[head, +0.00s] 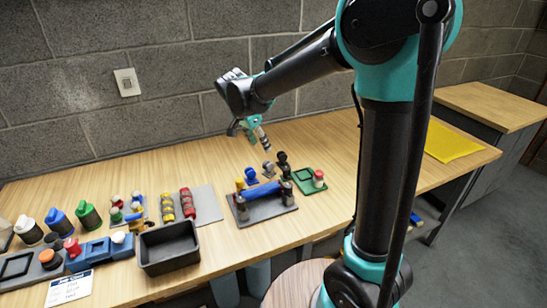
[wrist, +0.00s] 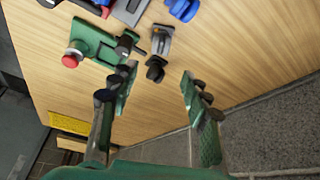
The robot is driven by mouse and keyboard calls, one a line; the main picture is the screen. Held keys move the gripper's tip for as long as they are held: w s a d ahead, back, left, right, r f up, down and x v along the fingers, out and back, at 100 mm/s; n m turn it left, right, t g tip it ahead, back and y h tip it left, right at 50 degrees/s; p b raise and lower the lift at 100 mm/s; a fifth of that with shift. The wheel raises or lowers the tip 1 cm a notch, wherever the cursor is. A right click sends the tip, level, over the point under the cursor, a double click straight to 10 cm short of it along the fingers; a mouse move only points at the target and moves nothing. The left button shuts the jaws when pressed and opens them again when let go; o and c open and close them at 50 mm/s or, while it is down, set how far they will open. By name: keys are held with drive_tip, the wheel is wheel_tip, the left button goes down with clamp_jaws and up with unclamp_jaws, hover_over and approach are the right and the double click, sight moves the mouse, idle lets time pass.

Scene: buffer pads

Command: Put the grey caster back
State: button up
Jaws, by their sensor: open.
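A small grey caster (wrist: 162,40) lies on the wooden table in the wrist view, with a dark round part (wrist: 155,68) close to it; I cannot tell if they are one piece. In the head view the grey caster (head: 267,169) is between a blue piece (head: 251,176) and a black upright piece (head: 282,160). My gripper (wrist: 157,88) is open and empty, its fingers spread to either side and apart from the caster. In the head view my gripper (head: 258,136) hangs above the table, behind these pieces.
A green pad (head: 303,187) with a red-topped knob (head: 318,178) is to the right. A grey base (head: 262,211) bears a blue roller. A black bin (head: 168,247), colored rollers and bottles fill the left.

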drive_tip(key=s+d+f+n+y, duration=0.1)
drive_tip(key=s+d+f+n, duration=0.15)
drive_tip(key=s+d, duration=0.4)
drive_tip(key=s+d+f+n+y, duration=0.1)
drive_tip(key=s+d+f+n, duration=0.15)
drive_tip(key=d, duration=0.65)
drive_tip(key=s+d+f+n, duration=0.1)
drive_tip(key=s+d+f, duration=0.1)
drive_tip(key=s, duration=0.2)
drive_tip(key=s+d+f+n, duration=0.1)
drive_tip(key=s+d+f, duration=0.1)
drive_tip(key=s, duration=0.2)
drive_tip(key=s+d+f+n+t+y, duration=0.1)
drive_tip(key=s+d+f+n, duration=0.1)
drive_tip(key=s+f, duration=0.1)
drive_tip(key=shift+s+d, duration=0.35)
drive_tip(key=shift+s, duration=0.3)
